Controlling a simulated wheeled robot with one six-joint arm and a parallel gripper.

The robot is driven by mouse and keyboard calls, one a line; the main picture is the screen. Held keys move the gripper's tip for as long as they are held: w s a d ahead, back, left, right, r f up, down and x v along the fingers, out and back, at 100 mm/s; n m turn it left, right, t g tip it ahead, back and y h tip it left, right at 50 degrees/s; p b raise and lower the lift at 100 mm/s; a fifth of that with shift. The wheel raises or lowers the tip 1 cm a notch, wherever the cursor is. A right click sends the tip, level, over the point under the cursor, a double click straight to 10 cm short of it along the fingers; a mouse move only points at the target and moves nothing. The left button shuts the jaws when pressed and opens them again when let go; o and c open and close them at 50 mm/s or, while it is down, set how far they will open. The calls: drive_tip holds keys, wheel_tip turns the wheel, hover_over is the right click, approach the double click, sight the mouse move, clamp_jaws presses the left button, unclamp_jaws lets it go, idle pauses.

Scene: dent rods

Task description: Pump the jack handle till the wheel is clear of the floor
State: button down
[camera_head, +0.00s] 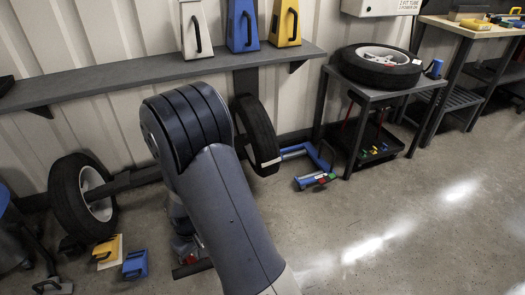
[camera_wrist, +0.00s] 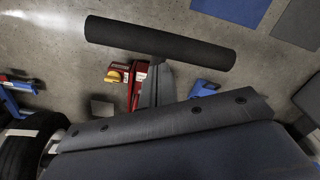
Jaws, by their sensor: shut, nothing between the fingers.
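The jack handle's black crossbar grip (camera_wrist: 160,45) lies across the upper middle of the wrist view; its dark bar (camera_head: 192,269) shows low in the head view. My gripper (camera_wrist: 157,75) is shut and empty, its fingers just below the grip in the picture; I cannot tell whether they touch it. The red jack (camera_wrist: 140,72) is partly hidden behind the fingers, and in the head view by my arm. Two black-tyred wheels, left (camera_head: 85,195) and right (camera_head: 257,134), stand on a dark axle (camera_head: 138,178). Any gap beneath either tyre is unclear.
A blue-framed tool (camera_head: 312,168) is right of the right wheel. A table (camera_head: 350,90) bears a spare wheel (camera_head: 380,67). The floor at right is clear.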

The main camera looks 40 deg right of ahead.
drive_tip(key=shift+w+d+r+p, duration=0.15)
drive_tip(key=shift+w+r+p, duration=0.1)
drive_tip(key=shift+w+r, duration=0.3)
drive_tip(key=shift+w+d+r+p, duration=0.1)
drive_tip(key=shift+w+r+p, duration=0.2)
drive_tip(key=shift+r, duration=0.3)
drive_tip(key=shift+w, duration=0.1)
wheel_tip(320, 180, up, 8)
drive_tip(key=p, duration=0.6)
drive_tip(key=shift+f, duration=0.25)
wheel_tip(320, 180, down, 8)
drive_tip(key=b, duration=0.6)
drive_tip(key=shift+r, duration=0.15)
